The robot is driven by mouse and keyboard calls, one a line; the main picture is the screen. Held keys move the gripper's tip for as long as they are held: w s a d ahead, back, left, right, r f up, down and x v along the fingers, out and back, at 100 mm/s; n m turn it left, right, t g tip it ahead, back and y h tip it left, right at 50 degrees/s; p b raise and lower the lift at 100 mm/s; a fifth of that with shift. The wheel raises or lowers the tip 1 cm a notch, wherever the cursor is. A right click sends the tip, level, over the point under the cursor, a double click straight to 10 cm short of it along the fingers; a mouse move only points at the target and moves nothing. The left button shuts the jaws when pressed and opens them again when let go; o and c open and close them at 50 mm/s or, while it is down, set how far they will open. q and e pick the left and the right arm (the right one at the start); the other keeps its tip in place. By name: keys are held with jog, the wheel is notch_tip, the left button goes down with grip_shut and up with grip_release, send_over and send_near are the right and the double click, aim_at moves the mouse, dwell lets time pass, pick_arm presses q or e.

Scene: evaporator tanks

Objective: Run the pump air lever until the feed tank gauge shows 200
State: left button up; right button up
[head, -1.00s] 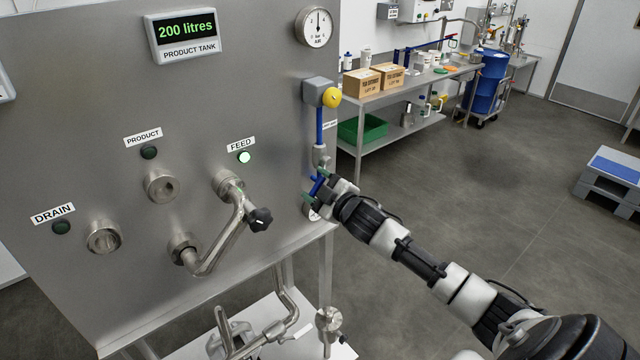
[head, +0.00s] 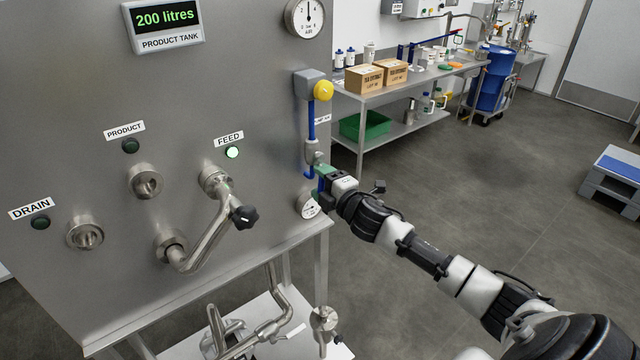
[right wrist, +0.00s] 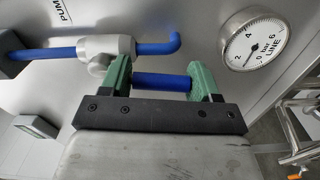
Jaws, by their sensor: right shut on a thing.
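The pump air lever shows in the right wrist view as a short blue handle (right wrist: 161,82) beside the pale grey valve body (right wrist: 105,47) on the blue air line. My right gripper (head: 322,185) is at the lever at the panel's right edge. Its green fingers (right wrist: 163,80) are shut on the blue handle. In the head view the lever is mostly hidden by the gripper. A display (head: 164,24) labelled PRODUCT TANK reads 200 litres. No feed tank gauge is in view. My left gripper is not in view.
The FEED lamp (head: 232,152) is lit; the PRODUCT lamp (head: 131,146) and DRAIN lamp (head: 40,222) are dark. A bent pipe (head: 210,240) joins the FEED port to a lower port. The line gauge (right wrist: 254,42) is close beside the gripper.

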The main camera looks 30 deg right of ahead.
dwell(0.4)
jog(key=o, duration=1)
jog(key=s+b, duration=0.2)
jog(key=s, duration=0.9)
jog(key=shift+d+b, duration=0.35)
jog(key=shift+d, duration=0.1)
jog(key=shift+w, duration=0.1)
